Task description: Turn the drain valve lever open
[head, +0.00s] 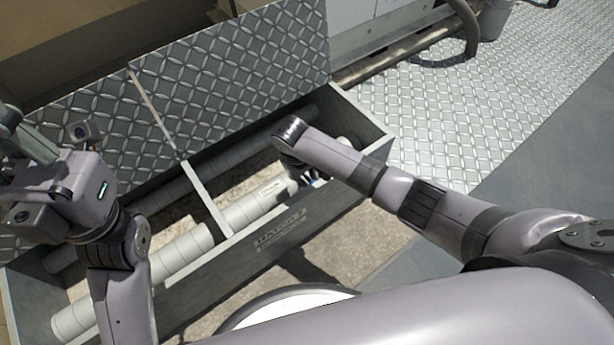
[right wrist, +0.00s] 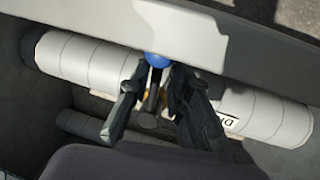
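In the right wrist view, the drain valve shows as a blue rounded part (right wrist: 157,60) with a dark bar (right wrist: 150,102) below it, between two lengths of pale wrapped pipe (right wrist: 85,60). I cannot tell which part is the lever. My right gripper (right wrist: 158,78) is open, its fingers on either side of the dark bar with gaps visible. In the head view my right arm reaches down into the trough, and its gripper is mostly hidden behind the wrist. My left gripper (head: 25,135) is raised at the left edge, away from the valve; its opening is unclear.
The grey trough (head: 222,254) has raised diamond-plate covers (head: 235,80) behind it. A cross divider (head: 206,198) splits it, and its front wall runs close to my right gripper. A label (right wrist: 230,120) is on the pipe. Open plate flooring (head: 480,110) lies at right.

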